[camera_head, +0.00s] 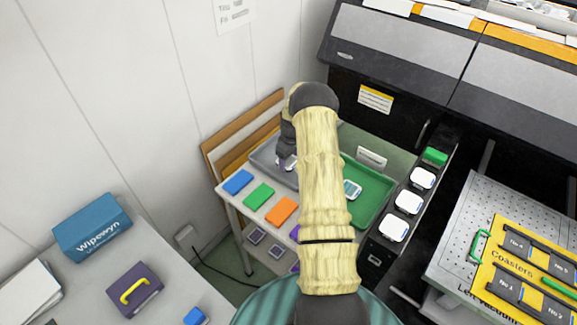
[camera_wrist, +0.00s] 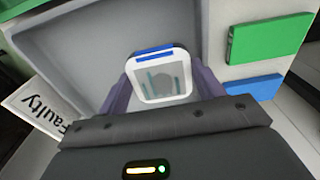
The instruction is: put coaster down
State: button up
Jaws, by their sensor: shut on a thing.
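A coaster (camera_wrist: 161,88), a white rounded square with a grey centre and a blue strip along one edge, sits between the two fingers of my gripper (camera_wrist: 163,80). In the head view my gripper (camera_head: 286,160) is low over the grey tray (camera_head: 262,154), with a bit of the white coaster showing under it. The grey tray (camera_wrist: 85,45) surrounds the coaster in the wrist view. I cannot tell whether the coaster touches the tray floor. A green tray (camera_head: 377,205) lies to the right, partly behind my arm, with a similar coaster (camera_head: 352,189) in it.
Blue (camera_head: 238,182), green (camera_head: 259,195) and orange (camera_head: 281,210) blocks line the table's front edge. White coasters (camera_head: 408,202) sit in a row on the black machine's ledge at right.

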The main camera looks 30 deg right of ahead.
aim_at(290, 162)
notch_tip(290, 162, down, 4)
jog(key=shift+f+p, duration=0.1)
jog(key=shift+p, duration=0.55)
jog(key=shift+s, duration=0.1)
jog(key=shift+f+b, duration=0.3)
jog(key=shift+b, duration=0.1)
